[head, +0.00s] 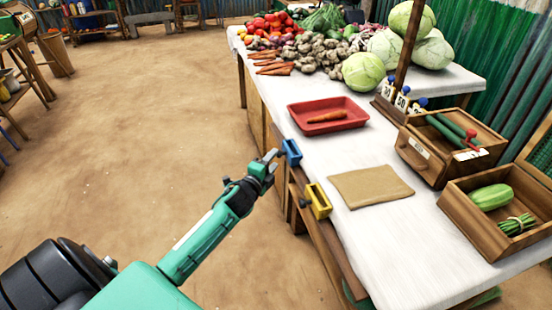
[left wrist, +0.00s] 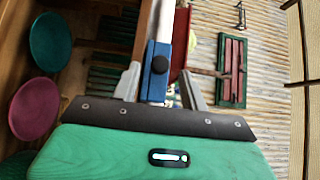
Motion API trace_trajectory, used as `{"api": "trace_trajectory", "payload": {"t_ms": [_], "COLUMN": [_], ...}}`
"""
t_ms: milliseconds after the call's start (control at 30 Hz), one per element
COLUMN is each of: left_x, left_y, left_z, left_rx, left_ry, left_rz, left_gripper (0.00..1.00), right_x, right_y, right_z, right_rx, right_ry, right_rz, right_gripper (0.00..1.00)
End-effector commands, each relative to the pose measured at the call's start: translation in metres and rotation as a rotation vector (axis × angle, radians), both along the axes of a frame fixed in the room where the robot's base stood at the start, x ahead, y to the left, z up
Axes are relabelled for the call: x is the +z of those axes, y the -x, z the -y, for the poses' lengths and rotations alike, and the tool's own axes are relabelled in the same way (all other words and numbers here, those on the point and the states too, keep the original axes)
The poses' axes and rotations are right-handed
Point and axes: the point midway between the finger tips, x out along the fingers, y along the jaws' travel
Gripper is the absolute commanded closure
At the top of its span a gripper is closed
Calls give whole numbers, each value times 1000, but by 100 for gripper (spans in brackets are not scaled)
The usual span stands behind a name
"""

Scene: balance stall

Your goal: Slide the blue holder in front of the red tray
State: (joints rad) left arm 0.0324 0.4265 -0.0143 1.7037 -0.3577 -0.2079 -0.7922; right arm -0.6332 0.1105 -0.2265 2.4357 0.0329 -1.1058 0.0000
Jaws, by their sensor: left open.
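The blue holder (head: 291,152) sits on the wooden rail along the table's near edge, left of the red tray (head: 292,119) and a little nearer to me than it. The tray holds one carrot (head: 327,116). My left gripper (head: 270,165) is open, just left of the blue holder. In the left wrist view the blue holder (left wrist: 153,88), with its dark round knob (left wrist: 160,64), shows between the two spread fingers (left wrist: 160,88); I cannot tell whether they touch it. Part of the red tray (left wrist: 181,42) shows behind. My right gripper is not in view.
A yellow holder (head: 318,201) sits on the same rail, nearer to me. A brown mat (head: 370,186) lies on the table. Wooden boxes with vegetables (head: 481,216) stand at the right, and heaped vegetables (head: 320,50) at the back. The floor left of the table is clear.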

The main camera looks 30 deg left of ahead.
Motion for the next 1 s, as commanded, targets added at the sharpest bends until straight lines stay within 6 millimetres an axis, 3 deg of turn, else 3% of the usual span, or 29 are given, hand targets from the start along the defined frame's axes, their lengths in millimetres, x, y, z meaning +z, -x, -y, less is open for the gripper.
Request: {"api": "trace_trajectory", "payload": {"t_ms": [233,633,867,1000], "left_x": [0,0,0,0], "left_y": [-24,-29,-28,-28], "left_z": [-2,-2,-2,-2], "left_rx": [1,0,0,0], "left_ry": [0,0,0,0], "left_rz": [0,0,0,-1], "left_gripper": [56,56,100,100], "right_x": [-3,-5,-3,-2], "right_y": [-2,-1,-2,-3], "right_z": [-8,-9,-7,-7], "right_rx": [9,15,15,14], "right_ry": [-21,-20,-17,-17], "right_rz": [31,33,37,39], "right_gripper": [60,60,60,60]}}
